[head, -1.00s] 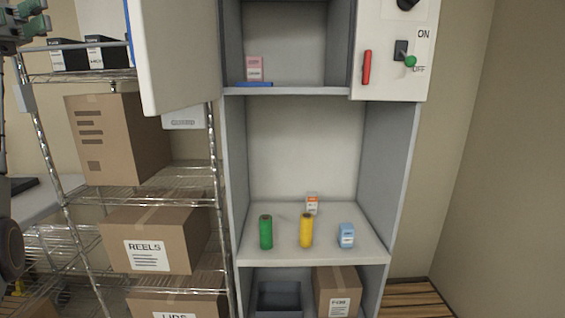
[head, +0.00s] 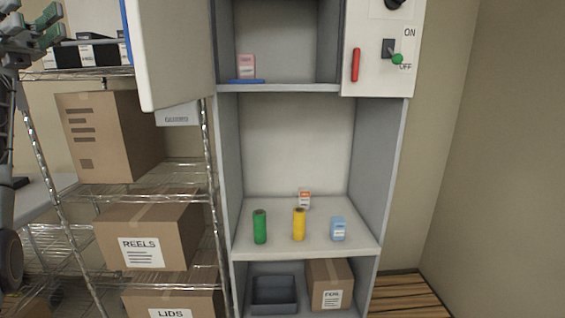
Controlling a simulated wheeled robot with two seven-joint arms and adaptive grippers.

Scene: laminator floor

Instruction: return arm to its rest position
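My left gripper (head: 45,28) is at the top left corner of the head view, in front of the upper rack shelf. Its green-tipped fingers are partly cut off by the frame edge, with nothing clearly between them; I cannot tell how far apart they are. My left arm runs down the left edge. My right gripper is not in view. The grey cabinet (head: 228,170) stands in the middle, clear of the gripper. Its upper door (head: 172,50) hangs open to the left.
The wire rack (head: 70,205) at left holds cartons, including the REELS box (head: 150,240).

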